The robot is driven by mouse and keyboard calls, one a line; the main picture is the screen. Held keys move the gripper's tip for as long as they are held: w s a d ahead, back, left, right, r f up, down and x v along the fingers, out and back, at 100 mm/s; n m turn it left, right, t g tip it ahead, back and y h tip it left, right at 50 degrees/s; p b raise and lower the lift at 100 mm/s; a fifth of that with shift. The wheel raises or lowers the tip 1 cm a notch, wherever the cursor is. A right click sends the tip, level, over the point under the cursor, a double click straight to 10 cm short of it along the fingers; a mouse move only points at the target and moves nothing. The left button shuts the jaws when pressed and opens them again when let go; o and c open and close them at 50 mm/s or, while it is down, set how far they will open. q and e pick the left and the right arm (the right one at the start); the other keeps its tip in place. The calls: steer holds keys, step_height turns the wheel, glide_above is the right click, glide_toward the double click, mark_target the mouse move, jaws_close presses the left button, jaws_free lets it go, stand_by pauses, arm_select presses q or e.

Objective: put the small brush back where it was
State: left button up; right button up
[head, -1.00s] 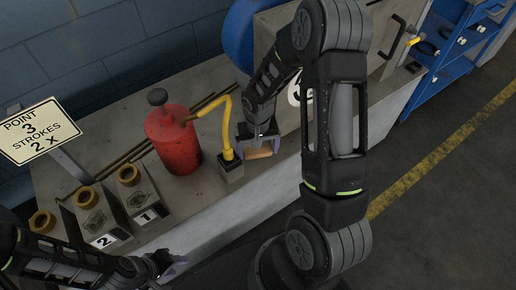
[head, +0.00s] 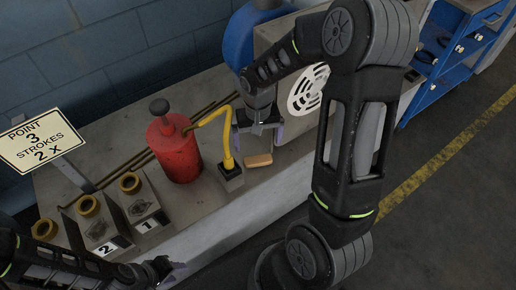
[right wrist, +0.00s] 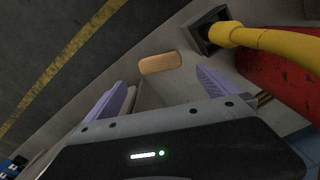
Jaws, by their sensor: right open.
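The small brush (head: 258,160) shows as a light wooden block lying on the grey bench ledge, just right of the dark square holder with the yellow hose. It also shows in the right wrist view (right wrist: 160,63), ahead of the fingertips and apart from them. My right gripper (head: 259,138) is open and empty above and behind the brush; its pale purple fingers (right wrist: 165,88) stand apart in the right wrist view. The brush's underside is hidden. My left gripper (head: 172,272) is low at the bottom left, partly cut off, and its jaw opening is unclear.
A red canister (head: 175,150) stands left of the brush. A yellow hose (head: 226,135) runs into a dark square holder (head: 231,178). Blocks numbered 1 and 2 (head: 101,231) with brass caps and a sign (head: 42,136) are further left. A round white vent (head: 307,90) is behind right.

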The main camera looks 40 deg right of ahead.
step_height(320, 180, up, 2)
steer(key=shift+r, duration=0.2)
